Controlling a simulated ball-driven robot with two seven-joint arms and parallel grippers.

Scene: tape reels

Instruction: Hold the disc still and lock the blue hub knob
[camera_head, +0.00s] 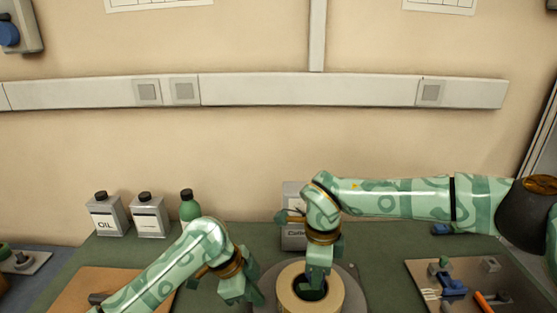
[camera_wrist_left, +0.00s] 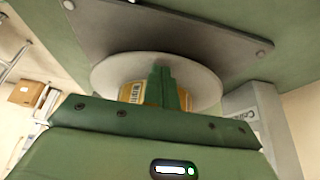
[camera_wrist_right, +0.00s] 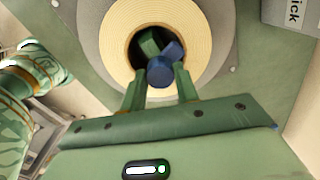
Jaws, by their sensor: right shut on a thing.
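A cream tape roll (camera_head: 288,297) sits on a round pale disc, which shows from a low angle in the left wrist view (camera_wrist_left: 108,72). The blue hub knob (camera_wrist_right: 160,71) is in the dark hole at the roll's centre. My right gripper (camera_wrist_right: 161,82) reaches down into this hole and is shut on the knob, one finger on each side. My left gripper (camera_wrist_left: 171,80) is at the disc's left side in the head view (camera_head: 254,286). Its fingers look close together in front of the disc and roll; whether they grip the rim is unclear.
A grey plate (camera_head: 353,286) lies under the disc. A grey box (camera_head: 291,236) stands behind. Oil tins (camera_head: 104,216) and a green bottle (camera_head: 190,206) stand back left. A tool board (camera_head: 425,272) is at right; a brown board (camera_head: 75,291) at left.

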